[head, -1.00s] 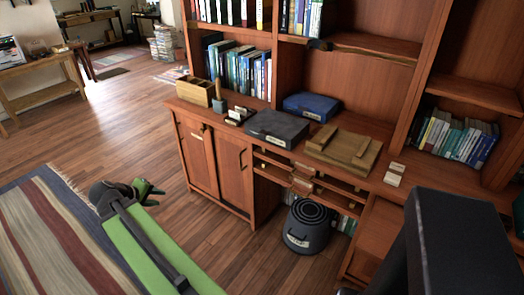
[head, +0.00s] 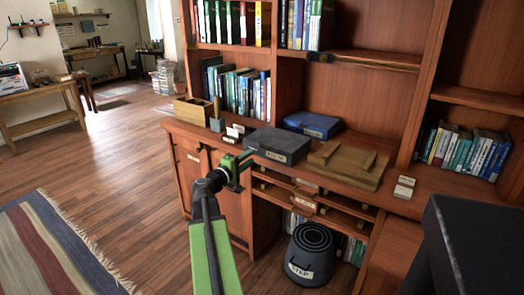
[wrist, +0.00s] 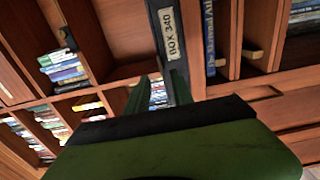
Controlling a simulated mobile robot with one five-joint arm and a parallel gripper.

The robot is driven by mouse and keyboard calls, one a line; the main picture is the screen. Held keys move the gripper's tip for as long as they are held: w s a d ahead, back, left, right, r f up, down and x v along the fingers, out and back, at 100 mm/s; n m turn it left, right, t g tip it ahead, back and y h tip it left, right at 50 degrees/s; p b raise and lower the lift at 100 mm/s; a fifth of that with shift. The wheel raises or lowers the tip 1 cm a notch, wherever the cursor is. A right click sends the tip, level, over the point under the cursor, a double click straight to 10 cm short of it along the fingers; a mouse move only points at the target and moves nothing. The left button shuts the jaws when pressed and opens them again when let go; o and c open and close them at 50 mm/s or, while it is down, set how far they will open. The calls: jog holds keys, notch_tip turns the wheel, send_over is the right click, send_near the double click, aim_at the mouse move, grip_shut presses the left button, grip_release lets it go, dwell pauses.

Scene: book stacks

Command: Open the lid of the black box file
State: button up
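The black box file (head: 277,145) lies flat on the desk ledge, its lid shut. In the wrist view the box file (wrist: 168,70) shows as a dark strip with a "BOX 340" label, just beyond my fingertips. My gripper (head: 238,165) is in front of the box file's left end, near the ledge edge. In the wrist view my gripper (wrist: 161,92) has its two green fingers apart, with books visible in the gap. Nothing shows held between them. I cannot tell whether a finger touches the box.
A blue box file (head: 312,124) lies behind the black one. A wooden board (head: 343,165) lies to its right, and a wooden holder (head: 193,109) stands at the left. A dark bin (head: 310,255) stands below the desk. Open floor (head: 110,165) extends at the left.

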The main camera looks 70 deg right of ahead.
jog(key=x, duration=0.9)
grip_shut()
dwell(1.0)
